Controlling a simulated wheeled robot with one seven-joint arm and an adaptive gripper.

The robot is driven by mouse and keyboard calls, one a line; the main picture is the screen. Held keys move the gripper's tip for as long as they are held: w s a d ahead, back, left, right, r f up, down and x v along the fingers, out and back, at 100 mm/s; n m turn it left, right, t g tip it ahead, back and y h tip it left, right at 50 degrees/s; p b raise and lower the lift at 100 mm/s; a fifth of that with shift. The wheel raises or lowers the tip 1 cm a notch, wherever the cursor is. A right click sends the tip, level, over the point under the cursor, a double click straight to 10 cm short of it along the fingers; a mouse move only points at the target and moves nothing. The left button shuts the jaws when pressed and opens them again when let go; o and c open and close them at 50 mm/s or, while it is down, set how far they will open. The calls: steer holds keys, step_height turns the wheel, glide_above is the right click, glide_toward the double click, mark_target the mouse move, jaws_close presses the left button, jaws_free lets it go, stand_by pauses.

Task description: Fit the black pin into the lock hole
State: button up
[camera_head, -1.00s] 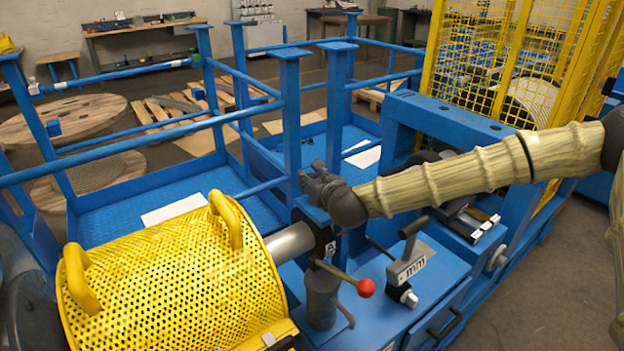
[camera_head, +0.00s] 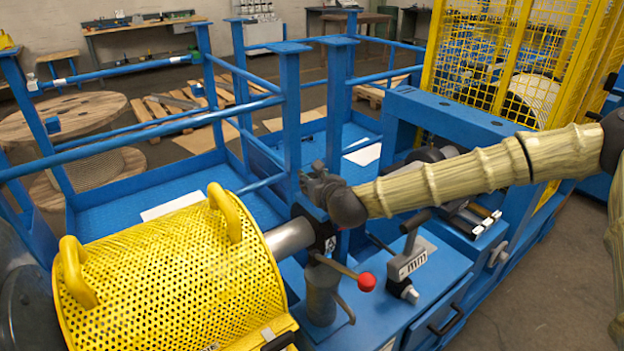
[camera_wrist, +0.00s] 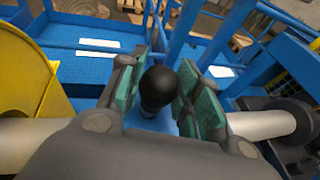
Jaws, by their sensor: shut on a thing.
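The black pin (camera_wrist: 157,88) shows in the wrist view as a dark rounded knob between the green pads of my gripper (camera_wrist: 160,95). My gripper is shut on it. In the head view my gripper (camera_head: 318,185) is at the inner end of the yellow guard's grey shaft, above the blue machine bed. The pin's shank cannot be made out there. The lock hole is hidden; I cannot tell whether the pin is in it or above it.
A perforated yellow guard (camera_head: 170,285) stands left of my gripper. A red-knobbed lever (camera_head: 366,281) and a grey handle block (camera_head: 412,258) are just in front and to the right. Blue posts (camera_head: 291,110) rise behind. A yellow mesh cage (camera_head: 495,60) stands at the back right.

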steer(key=shift+f+b, duration=0.5)
steer(key=shift+f, duration=0.2)
steer(key=o, duration=1.2)
steer(key=shift+r, duration=0.1)
steer(key=v, duration=1.2)
